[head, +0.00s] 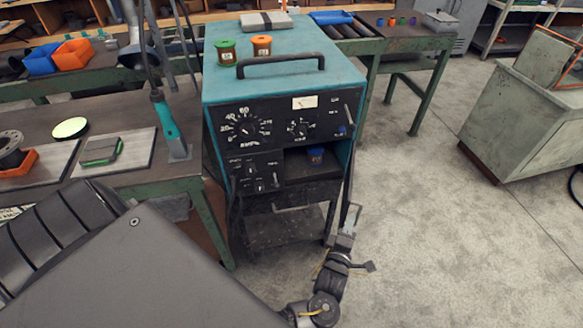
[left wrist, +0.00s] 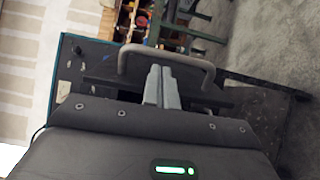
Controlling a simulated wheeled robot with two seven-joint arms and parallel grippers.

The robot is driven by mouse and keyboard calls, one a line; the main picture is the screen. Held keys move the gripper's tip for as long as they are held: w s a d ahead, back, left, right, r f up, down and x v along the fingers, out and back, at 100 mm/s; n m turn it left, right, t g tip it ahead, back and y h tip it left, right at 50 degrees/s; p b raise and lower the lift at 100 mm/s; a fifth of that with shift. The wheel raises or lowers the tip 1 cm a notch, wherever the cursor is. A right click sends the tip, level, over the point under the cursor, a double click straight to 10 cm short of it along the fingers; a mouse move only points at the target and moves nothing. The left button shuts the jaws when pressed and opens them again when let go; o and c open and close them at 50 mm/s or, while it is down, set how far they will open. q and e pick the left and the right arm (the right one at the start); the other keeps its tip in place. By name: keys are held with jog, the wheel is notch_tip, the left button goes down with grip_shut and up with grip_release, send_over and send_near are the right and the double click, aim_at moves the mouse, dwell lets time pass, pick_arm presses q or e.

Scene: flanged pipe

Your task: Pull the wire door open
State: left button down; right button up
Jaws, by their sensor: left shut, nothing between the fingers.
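The teal welding machine (head: 285,80) has a black front with dials. An open compartment (head: 300,168) in its lower right shows a dark inside and a small blue part. Below it is a dark flap (head: 290,193), apparently the wire door, with a pale handle (head: 293,208); its exact angle is hard to tell. My left gripper (head: 353,212) is at the machine's lower right front corner, right of that handle. In the left wrist view, my shut, empty fingers (left wrist: 160,70) point toward a grey bow handle (left wrist: 165,52) and overlap it; contact cannot be told. My right gripper is out of view.
A green and an orange spool (head: 262,46) and a black carrying handle (head: 281,62) are on top of the machine. A workbench (head: 110,185) stands close on the left. A grey cabinet (head: 520,120) stands at the right. The floor (head: 430,220) between is clear.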

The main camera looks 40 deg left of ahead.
pick_arm(q)
jog(key=f+b+v, duration=0.1)
jog(key=b+v, duration=0.1)
jog(key=v, duration=0.8)
jog(key=s+a+f+m+g+h, duration=0.1)
jog(key=s+a+f+m+g, duration=0.1)
jog(key=f+m, duration=0.3)
jog(key=s+a+f+m+g+h+p, duration=0.1)
jog(key=s+f+m, duration=0.4)
jog(key=f, duration=0.8)
jog(key=s+a+f+m+g+h, duration=0.2)
jog(key=s+a+f+m+g, duration=0.1)
jog(key=f, duration=0.7)
jog(key=shift+s+m+g+p, duration=0.35)
jog(key=shift+s+m+g, duration=0.3)
jog(key=shift+m+g, duration=0.55)
jog(key=s+a+f+m+g, duration=0.2)
jog(key=s+a+f, duration=0.1)
jog(key=s, duration=0.5)
jog(key=s+a+f+m+g, duration=0.3)
jog(key=s+f, duration=0.2)
jog(key=s, duration=0.3)
jog(key=s+a+f+m+g, duration=0.2)
jog(key=s+a+f+g, duration=0.1)
jog(key=s, duration=0.5)
jog(key=shift+s+a+f+m, duration=0.35)
jog(key=shift+f+m, duration=0.05)
jog(key=shift+f, duration=0.4)
